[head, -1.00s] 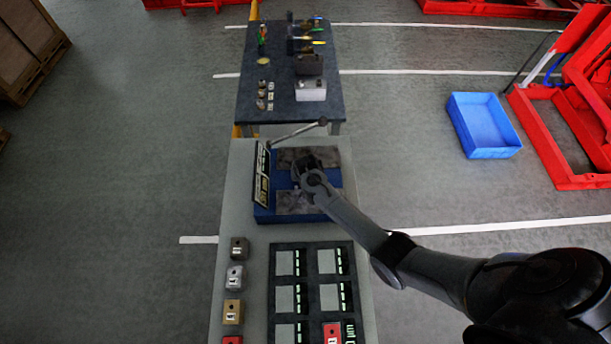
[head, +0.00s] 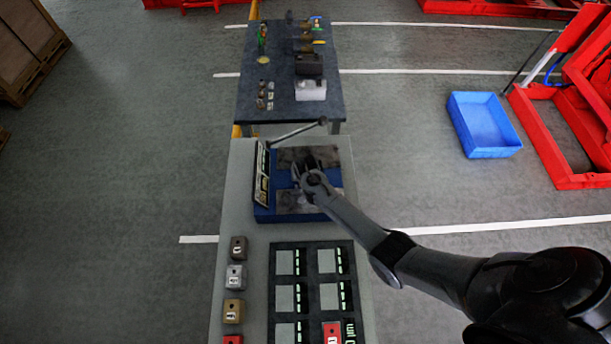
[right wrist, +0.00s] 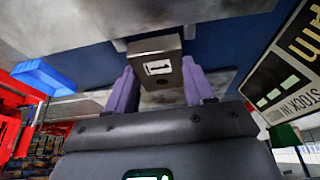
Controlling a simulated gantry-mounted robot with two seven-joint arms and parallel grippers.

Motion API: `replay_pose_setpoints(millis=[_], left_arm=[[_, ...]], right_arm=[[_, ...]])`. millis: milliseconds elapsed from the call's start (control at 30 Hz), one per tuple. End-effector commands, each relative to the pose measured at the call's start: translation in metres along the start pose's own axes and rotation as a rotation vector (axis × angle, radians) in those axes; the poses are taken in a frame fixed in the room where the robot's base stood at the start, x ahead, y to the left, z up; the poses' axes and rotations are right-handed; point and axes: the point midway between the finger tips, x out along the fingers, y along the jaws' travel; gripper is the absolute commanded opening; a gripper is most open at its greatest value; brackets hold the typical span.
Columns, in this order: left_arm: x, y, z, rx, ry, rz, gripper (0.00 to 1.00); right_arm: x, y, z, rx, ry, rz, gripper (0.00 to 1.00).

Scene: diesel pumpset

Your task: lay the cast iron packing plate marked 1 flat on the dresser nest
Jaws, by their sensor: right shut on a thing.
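My right gripper (head: 306,172) is over the blue dresser (head: 268,214), between its two mottled grey slabs. The plate is between the fingertips, in front of the blue base (right wrist: 217,55). I cannot tell whether it touches the nest. In the head view the gripper hides the plate and the nest area. My left gripper is not in view.
A dark sign (head: 261,175) stands at the dresser's left edge, and a metal lever (head: 298,132) is behind. Several marked blocks (head: 235,277) line the bench's left side beside a dark board (head: 309,250) with pale squares. A second table (head: 285,95) holds tools.

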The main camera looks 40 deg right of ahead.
Motion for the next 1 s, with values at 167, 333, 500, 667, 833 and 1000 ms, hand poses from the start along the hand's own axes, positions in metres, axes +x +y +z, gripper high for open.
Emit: replay_pose_setpoints(millis=[167,333,500,667,833,1000], left_arm=[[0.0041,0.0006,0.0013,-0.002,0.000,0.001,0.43],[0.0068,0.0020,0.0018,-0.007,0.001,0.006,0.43],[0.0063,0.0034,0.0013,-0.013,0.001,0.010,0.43],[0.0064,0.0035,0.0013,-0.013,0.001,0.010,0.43],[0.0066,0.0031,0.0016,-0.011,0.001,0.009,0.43],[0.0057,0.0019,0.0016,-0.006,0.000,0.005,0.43]], right_arm=[[0.0047,-0.0009,0.0008,0.001,0.003,-0.002,0.04],[0.0087,-0.0010,0.0023,0.001,0.004,-0.002,0.04],[0.0087,-0.0008,0.0024,0.001,0.003,-0.002,0.70],[0.0091,-0.0005,0.0031,0.000,0.002,-0.001,0.83],[0.0103,0.0003,0.0050,-0.001,-0.002,0.001,0.83],[0.0055,0.0005,0.0046,0.000,-0.001,0.001,0.83]])
